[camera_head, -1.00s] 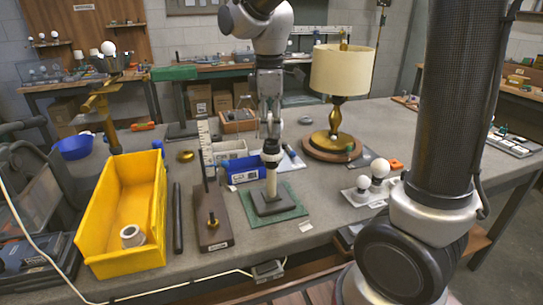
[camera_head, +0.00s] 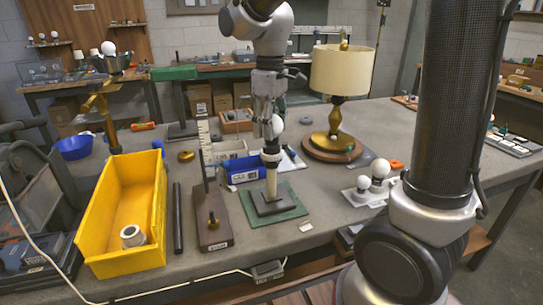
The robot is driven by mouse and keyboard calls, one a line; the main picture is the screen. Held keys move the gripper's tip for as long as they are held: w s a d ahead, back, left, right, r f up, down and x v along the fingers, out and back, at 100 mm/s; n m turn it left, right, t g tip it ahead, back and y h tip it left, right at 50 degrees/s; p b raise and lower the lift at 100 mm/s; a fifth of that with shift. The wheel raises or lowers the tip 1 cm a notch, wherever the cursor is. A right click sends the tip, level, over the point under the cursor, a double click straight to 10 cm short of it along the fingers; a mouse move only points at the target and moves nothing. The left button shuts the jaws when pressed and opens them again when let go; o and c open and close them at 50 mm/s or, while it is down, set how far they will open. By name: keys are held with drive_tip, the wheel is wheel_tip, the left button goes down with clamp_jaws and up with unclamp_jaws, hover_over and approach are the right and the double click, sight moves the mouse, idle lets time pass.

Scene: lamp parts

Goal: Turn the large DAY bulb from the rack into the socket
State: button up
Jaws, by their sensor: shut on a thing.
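The lamp socket (camera_head: 271,157) is a dark ring on top of a cream upright post, with a dark square base (camera_head: 272,199) on a green mat. My gripper (camera_head: 268,130) is directly above it, pointing down, shut on a white round bulb (camera_head: 278,124) that shows between and beside the fingers. The bulb's lower end is at the socket's mouth; how deep it sits cannot be told. Any label on it is too small to read. The white bulb rack (camera_head: 359,197) stands to the right, with two white bulbs (camera_head: 380,168) of different size on it.
A yellow bin (camera_head: 105,217) holding a white ring part is at left. A dark block with a brass fitting (camera_head: 213,222) stands left of the mat. Blue and white trays (camera_head: 245,175) lie close behind the post. A shaded brass lamp (camera_head: 339,72) stands behind right.

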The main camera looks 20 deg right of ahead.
drive_tip(key=shift+f+m, duration=0.1)
drive_tip(key=shift+m, duration=0.2)
drive_tip(key=m, duration=0.6)
drive_tip(key=shift+d+m, duration=0.15)
drive_tip(key=shift+m, duration=0.25)
drive_tip(key=m, duration=0.3)
drive_tip(key=shift+d+f+m, duration=0.1)
drive_tip(key=shift+m, duration=0.2)
drive_tip(key=m, duration=0.3)
drive_tip(key=shift+m, duration=0.3)
drive_tip(key=m, duration=0.6)
drive_tip(key=shift+s+d+m, duration=0.1)
drive_tip(key=shift+m, duration=0.2)
